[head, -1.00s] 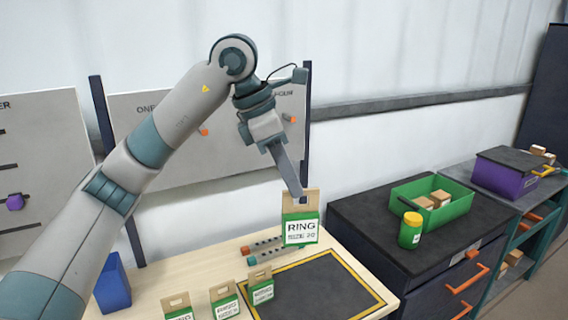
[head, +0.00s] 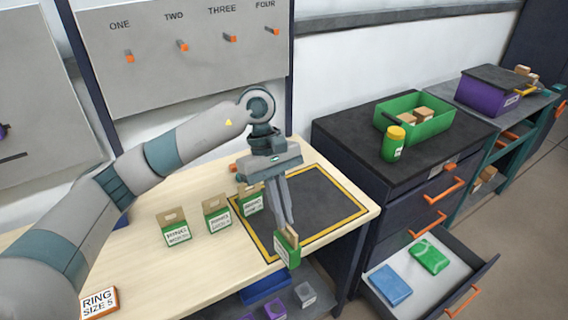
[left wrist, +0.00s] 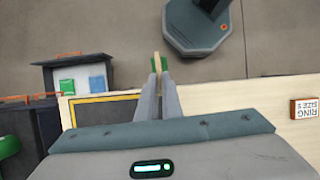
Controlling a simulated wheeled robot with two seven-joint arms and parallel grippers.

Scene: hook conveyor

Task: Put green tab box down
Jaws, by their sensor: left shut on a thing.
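My left gripper (head: 286,226) is shut on a green box with a tan cardboard tab (head: 287,247), held by the tab and hanging slightly tilted. In the head view it appears at the front edge of the dark mat with a yellow border (head: 317,207). In the left wrist view the box (left wrist: 158,62) is between the fingertips, seen against the floor beyond the table's edge. Its label is not readable. Three similar green boxes stand on the table: left (head: 176,231), middle (head: 217,217) and right (head: 250,203). My right gripper is not in view.
The pale wooden table (head: 150,275) has an orange-edged ring box (head: 99,303) at front left. A board with orange hooks (head: 190,60) stands behind. To the right are a dark cabinet with an open drawer (head: 425,275), a green bin (head: 440,123) and a green jar (head: 393,145).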

